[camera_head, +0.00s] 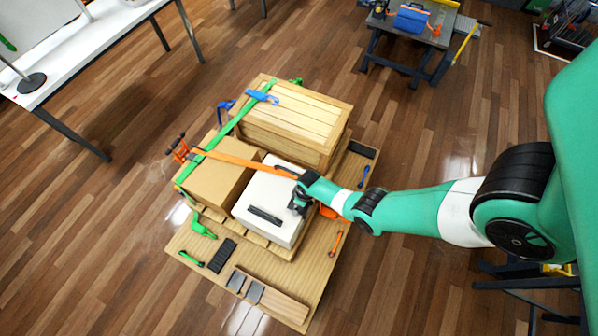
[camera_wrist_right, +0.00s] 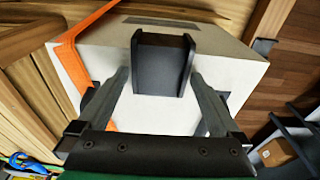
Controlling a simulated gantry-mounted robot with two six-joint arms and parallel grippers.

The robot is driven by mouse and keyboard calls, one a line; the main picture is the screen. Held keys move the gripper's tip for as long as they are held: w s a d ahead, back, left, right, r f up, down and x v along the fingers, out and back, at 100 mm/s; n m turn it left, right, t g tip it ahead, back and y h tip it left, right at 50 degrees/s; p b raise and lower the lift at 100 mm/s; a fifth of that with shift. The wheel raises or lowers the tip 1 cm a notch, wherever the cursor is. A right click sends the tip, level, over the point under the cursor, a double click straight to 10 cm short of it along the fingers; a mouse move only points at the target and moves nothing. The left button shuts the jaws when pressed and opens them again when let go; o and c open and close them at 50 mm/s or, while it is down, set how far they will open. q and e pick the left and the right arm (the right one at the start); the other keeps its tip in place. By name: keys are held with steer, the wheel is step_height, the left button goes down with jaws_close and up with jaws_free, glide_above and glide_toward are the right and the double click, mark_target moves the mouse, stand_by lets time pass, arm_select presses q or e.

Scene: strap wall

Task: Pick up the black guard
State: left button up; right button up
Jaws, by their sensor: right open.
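A black guard (camera_wrist_right: 162,62), an angled piece with raised sides, sits at the edge of the white box (camera_wrist_right: 225,65) in the right wrist view. My right gripper (camera_wrist_right: 159,76) is open, with one finger on each side of the guard. A visible gap remains between the fingers and the guard's sides. In the head view my right gripper (camera_head: 299,204) is at the right edge of the white box (camera_head: 262,190) and largely hides this guard. My left gripper is not in view.
An orange strap (camera_head: 240,161) crosses the white box beside the gripper. A cardboard box (camera_head: 215,180) and a wooden crate (camera_head: 295,125) stand close by on the pallet. A black ribbed piece (camera_head: 222,255) and grey plates (camera_head: 254,292) lie on the front board.

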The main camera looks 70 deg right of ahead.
steer(key=shift+c, duration=0.2)
steer(key=c, duration=1.1)
steer(key=shift+o, duration=0.2)
steer(key=shift+r, duration=0.1)
